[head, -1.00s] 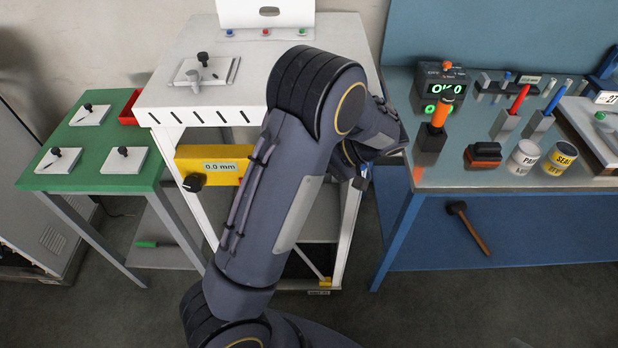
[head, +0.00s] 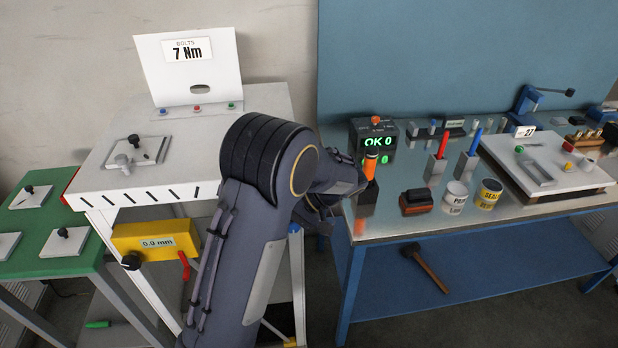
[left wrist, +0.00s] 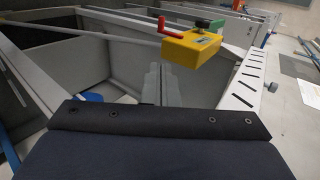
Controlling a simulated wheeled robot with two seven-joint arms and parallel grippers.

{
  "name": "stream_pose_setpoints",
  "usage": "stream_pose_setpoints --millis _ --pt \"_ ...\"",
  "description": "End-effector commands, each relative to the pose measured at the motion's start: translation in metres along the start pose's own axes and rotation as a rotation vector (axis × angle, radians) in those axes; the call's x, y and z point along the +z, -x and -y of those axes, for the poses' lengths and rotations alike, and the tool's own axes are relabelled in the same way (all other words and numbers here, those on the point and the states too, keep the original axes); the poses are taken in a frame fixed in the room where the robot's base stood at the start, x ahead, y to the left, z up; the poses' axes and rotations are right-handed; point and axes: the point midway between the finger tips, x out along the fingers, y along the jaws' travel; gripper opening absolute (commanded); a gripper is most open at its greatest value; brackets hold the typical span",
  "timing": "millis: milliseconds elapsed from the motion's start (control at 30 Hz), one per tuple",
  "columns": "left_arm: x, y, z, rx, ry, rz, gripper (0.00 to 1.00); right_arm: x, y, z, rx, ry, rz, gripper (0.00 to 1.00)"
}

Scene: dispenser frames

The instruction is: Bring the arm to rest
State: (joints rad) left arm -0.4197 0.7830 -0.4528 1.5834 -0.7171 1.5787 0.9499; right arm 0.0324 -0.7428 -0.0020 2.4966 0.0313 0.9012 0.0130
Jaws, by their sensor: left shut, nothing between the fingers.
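My left arm rises from the bottom of the head view and bends at a dark elbow in front of the white cabinet (head: 85,180). Its gripper is hidden behind the arm there. In the left wrist view the left gripper (left wrist: 161,85) shows as two grey fingers close together, shut and empty. It hangs in free space, apart from the yellow box (left wrist: 192,47) with its red handle. The same yellow gauge box (head: 155,241), reading 0.0 mm, is on the cabinet's front in the head view. My right gripper is in neither view.
A blue-framed bench (head: 450,222) at the right holds an orange-handled tool (head: 370,165), a display reading OK 0 (head: 374,142), two cans and a white board (head: 570,178). A green table (head: 65,265) stands at the left. A hammer (head: 428,268) lies on the lower shelf.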

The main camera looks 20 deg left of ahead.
Motion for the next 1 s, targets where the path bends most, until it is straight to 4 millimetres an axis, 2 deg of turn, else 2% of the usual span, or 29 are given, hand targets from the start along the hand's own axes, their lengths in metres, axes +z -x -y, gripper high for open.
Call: stream_pose_setpoints --millis 233,367,500,667,800,1000 --pt "0.004 -0.003 0.002 0.034 -0.014 0.015 0.0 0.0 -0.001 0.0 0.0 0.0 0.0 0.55" --pt "0.017 -0.011 0.01 0.161 -0.061 0.059 0.0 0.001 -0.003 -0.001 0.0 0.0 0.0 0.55" --pt "0.048 -0.019 0.022 0.434 -0.154 0.103 0.0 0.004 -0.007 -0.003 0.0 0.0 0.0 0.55" --pt "0.093 -0.017 0.035 0.776 -0.243 0.065 0.0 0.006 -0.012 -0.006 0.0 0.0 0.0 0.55" --pt "0.132 -0.008 0.044 1.035 -0.28 -0.051 0.0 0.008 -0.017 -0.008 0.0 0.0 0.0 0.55" --pt "0.18 0.003 0.051 1.294 -0.273 -0.298 0.0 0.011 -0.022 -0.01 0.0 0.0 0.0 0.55"
